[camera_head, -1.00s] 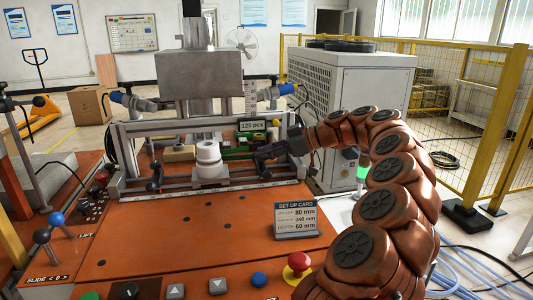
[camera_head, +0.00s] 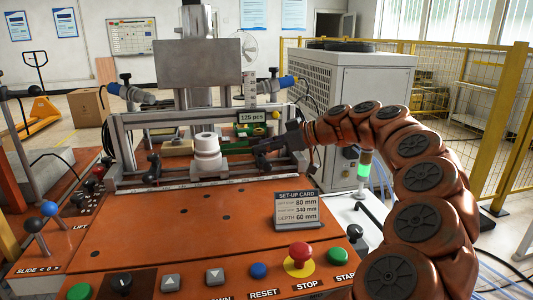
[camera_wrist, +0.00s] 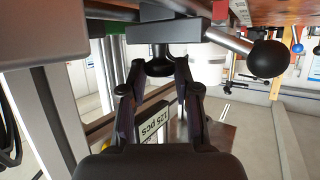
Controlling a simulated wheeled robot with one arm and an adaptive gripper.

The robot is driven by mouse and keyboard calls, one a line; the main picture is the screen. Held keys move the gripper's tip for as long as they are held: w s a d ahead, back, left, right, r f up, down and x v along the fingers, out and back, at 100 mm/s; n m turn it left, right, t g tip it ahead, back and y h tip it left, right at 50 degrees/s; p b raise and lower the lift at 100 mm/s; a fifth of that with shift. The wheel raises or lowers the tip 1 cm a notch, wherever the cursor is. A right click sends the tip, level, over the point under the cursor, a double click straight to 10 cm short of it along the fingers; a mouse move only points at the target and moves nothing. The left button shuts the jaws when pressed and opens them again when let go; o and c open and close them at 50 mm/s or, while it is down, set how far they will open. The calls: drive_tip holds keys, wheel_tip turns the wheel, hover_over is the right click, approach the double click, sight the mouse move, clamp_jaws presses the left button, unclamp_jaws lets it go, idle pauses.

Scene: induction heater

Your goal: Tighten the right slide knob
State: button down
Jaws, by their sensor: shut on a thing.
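The right slide knob is a small dark knob under a dark block; it shows in the wrist view (camera_wrist: 160,66). My gripper (camera_wrist: 160,80) has one finger on each side of it and is shut on it. In the head view my gripper (camera_head: 258,146) reaches in from the right at the right end of the slide rail, and its fingers hide most of this knob. The left slide knob (camera_head: 153,168) is a dark handle at the left of the rail. A white stepped cylinder (camera_head: 207,155) stands between them.
A black ball on a metal rod (camera_wrist: 268,58) sticks out near my gripper in the wrist view. A "125 pcs" display (camera_head: 251,117) stands behind the rail. A set-up card (camera_head: 296,210) stands on the orange panel. The red stop button (camera_head: 300,252) is at the front.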

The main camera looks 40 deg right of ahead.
drive_tip(key=shift+s+a+f+m+t+h+b, duration=0.15)
drive_tip(key=shift+m+t+h+b, duration=0.2)
drive_tip(key=shift+m+h+b, duration=0.4)
drive_tip(key=shift+a+f+m+t+h+b, duration=0.15)
drive_tip(key=shift+m+t+h+b, duration=0.2)
drive_tip(key=shift+m+h+b, duration=0.35)
drive_tip(key=shift+a+m+t+h+b, duration=0.1)
drive_tip(key=shift+m+t+h+b, duration=0.25)
drive_tip(key=shift+m+h, duration=0.45)
drive_tip(key=shift+a+r+m+h, duration=0.1)
drive_tip(key=shift+r+m+h, duration=0.15)
drive_tip(key=shift+m+h, duration=0.85)
drive_tip(key=shift+a+r+m+h+p, duration=0.1)
drive_tip(key=shift+m+h+p, duration=0.9)
drive_tip(key=shift+h+p, duration=0.25)
drive_tip(key=shift+a+r+m+h+p, duration=0.1)
drive_tip(key=shift+m+h+p, duration=0.9)
drive_tip(key=shift+h, duration=0.3)
drive_tip(key=shift+a+f+m+g+h+p, duration=0.1)
drive_tip(key=shift+m+g+h+p, duration=0.6)
drive_tip(key=shift+p, duration=0.35)
drive_tip(key=shift+w+a+m+g+h+p, duration=0.1)
drive_tip(key=shift+w+m+g+h+p, duration=0.1)
drive_tip(key=shift+m+g+h+p, duration=0.75)
drive_tip(key=shift+a+m+g+h+p, duration=0.1)
drive_tip(key=shift+m+g+h+p, duration=0.2)
drive_tip(key=shift+m+h+p, duration=0.75)
drive_tip(key=c, duration=0.9)
unclamp_jaws()
